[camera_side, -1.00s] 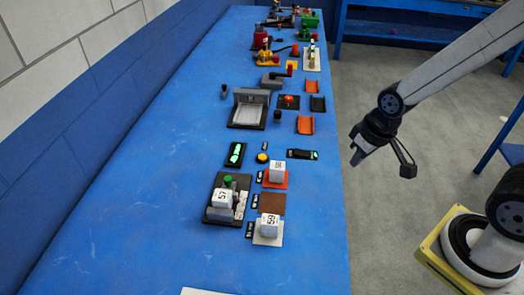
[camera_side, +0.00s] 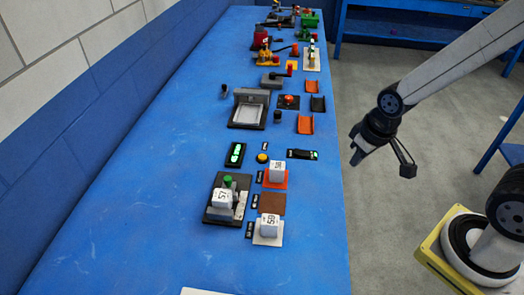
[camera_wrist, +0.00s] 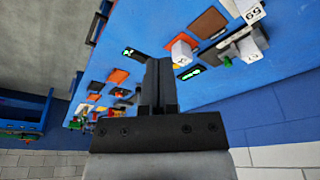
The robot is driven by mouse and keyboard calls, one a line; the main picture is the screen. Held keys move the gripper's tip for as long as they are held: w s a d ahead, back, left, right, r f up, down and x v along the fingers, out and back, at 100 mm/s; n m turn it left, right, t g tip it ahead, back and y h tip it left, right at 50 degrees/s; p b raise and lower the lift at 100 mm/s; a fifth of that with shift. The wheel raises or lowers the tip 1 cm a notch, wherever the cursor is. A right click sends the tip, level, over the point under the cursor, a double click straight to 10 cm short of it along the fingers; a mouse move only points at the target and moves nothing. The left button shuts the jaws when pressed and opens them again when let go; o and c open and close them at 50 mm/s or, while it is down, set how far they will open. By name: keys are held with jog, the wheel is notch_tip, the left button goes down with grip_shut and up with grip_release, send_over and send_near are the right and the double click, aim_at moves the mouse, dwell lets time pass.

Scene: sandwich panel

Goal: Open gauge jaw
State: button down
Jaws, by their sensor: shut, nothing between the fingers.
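The gauge (camera_side: 240,183) looks like a dark base plate with a green knob (camera_side: 228,180) and light grey jaw blocks (camera_side: 240,204), on the near part of the blue table. A white cube marked 57 (camera_side: 222,198) sits at the gauge, between or against its blocks; I cannot tell how far apart the jaws are. In the wrist view the gauge (camera_wrist: 243,46) shows at upper right, partly covered by its cube. My gripper (camera_side: 356,158) is shut and empty, off the table's right edge and well away from the gauge. Its fingers (camera_wrist: 159,62) lie together in the wrist view.
A numbered cube (camera_side: 277,172) stands on an orange plate (camera_side: 273,184), and a cube marked 59 (camera_side: 269,225) on a pale plate. A brown plate (camera_side: 272,204) lies empty between them. Lit displays (camera_side: 236,154) and a yellow button (camera_side: 262,158) stand behind. Several fixtures fill the far table.

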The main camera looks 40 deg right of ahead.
jog(key=c, duration=0.8)
grip_release()
jog(key=shift+c, duration=0.2)
jog(key=shift+o, duration=0.7)
jog(key=shift+w+a, duration=0.1)
jog(key=shift+w, duration=0.2)
jog(key=n+t+y, duration=0.1)
jog(key=n+y, duration=0.1)
jog(key=n, duration=0.4)
send_over(228, 178)
jog(key=s+d, duration=0.1)
jog(key=s, duration=0.1)
notch_tip(228, 178, down, 11)
jog(key=shift+s+d+r, duration=0.15)
jog(key=shift+s+r, duration=0.05)
jog(key=shift+f, duration=0.2)
jog(key=shift+x, duration=3.7)
jog(key=shift+w, duration=0.1)
